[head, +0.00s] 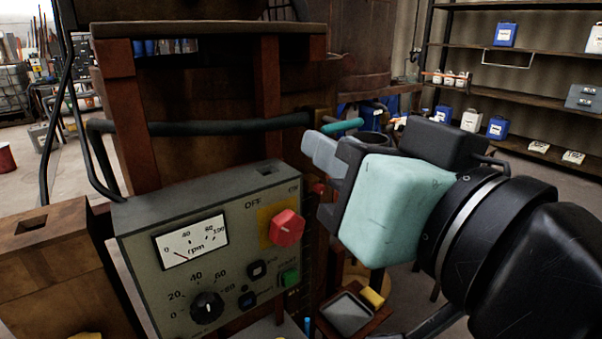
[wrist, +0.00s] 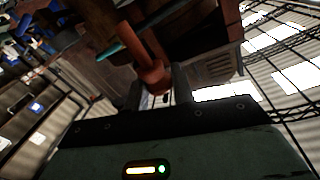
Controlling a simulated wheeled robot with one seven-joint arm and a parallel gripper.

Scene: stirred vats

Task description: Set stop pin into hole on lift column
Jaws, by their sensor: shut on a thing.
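My gripper (head: 318,150) has a pale teal body and grey fingers, and reaches in from the right above the control box's right end. In the wrist view its fingers (wrist: 160,95) are shut on a reddish-orange pin (wrist: 152,75) with a wide collar. The pin's narrower shank points away towards the upper left. In the head view the gripper hides most or all of it. A dark brown upright post (head: 268,95), possibly the lift column, stands left of the fingers. I cannot make out a hole or whether the pin touches the post.
A dark horizontal bar (head: 220,125) runs in front of the post. A teal rod (head: 342,126) juts out close above my fingers. The control box (head: 215,255), with dial and red knob (head: 287,228), stands below left. Shelves (head: 510,95) stand at the back right.

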